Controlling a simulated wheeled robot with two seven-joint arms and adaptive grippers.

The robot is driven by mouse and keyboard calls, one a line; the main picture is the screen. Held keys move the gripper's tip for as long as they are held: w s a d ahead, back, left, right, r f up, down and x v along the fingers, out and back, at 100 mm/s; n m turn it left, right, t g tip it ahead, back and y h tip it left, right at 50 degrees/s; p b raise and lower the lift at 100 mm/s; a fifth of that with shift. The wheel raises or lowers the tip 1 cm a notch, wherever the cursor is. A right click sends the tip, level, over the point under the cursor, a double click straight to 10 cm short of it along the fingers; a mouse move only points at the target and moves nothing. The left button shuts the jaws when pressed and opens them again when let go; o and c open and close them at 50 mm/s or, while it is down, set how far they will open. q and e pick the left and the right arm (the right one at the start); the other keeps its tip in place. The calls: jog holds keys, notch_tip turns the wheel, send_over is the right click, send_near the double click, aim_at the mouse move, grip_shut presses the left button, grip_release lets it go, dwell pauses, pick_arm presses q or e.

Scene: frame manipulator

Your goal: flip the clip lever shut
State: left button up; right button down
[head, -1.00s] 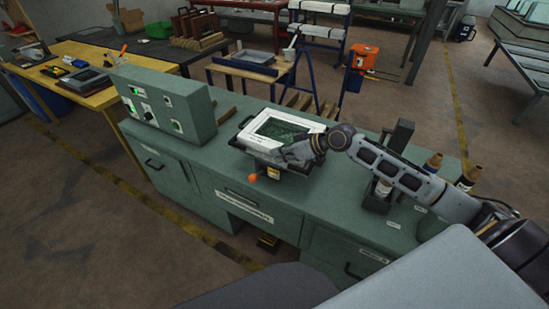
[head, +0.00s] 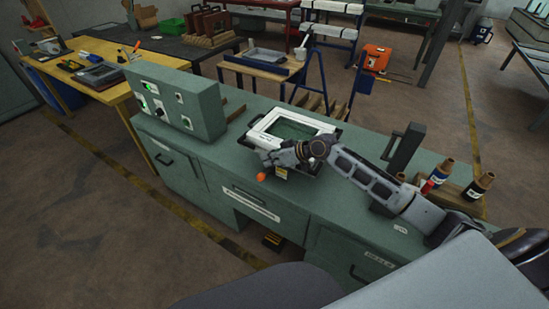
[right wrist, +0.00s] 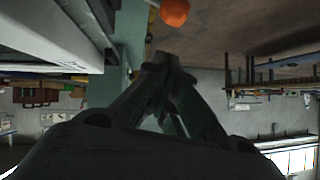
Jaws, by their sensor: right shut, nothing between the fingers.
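A white frame (head: 258,137) around a green panel (head: 291,129) lies on the green workbench. The clip lever's orange ball knob (head: 261,177) sticks out at the frame's front side, over the bench's front edge. The rest of the lever is mostly hidden or too small to make out. My right gripper (head: 269,159) is shut and empty at the frame's front edge, just above and right of the knob. In the right wrist view, the shut fingertips (right wrist: 163,59) point toward the knob (right wrist: 174,11), with a gap in the picture. My left gripper is not in view.
A control box (head: 178,100) stands on the bench left of the frame. A dark upright block (head: 405,146) and several bottles (head: 437,177) stand to the right. The bench front has drawers (head: 252,205). Open floor (head: 130,230) lies in front.

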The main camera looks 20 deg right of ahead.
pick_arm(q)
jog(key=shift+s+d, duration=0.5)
pick_arm(e)
jog(key=f, duration=0.2)
jog(key=a+f, duration=0.1)
jog(key=f, duration=0.1)
jog(key=shift+w+a+f, duration=0.1)
jog(key=shift+w+a, duration=0.05)
jog(key=shift+a, duration=0.05)
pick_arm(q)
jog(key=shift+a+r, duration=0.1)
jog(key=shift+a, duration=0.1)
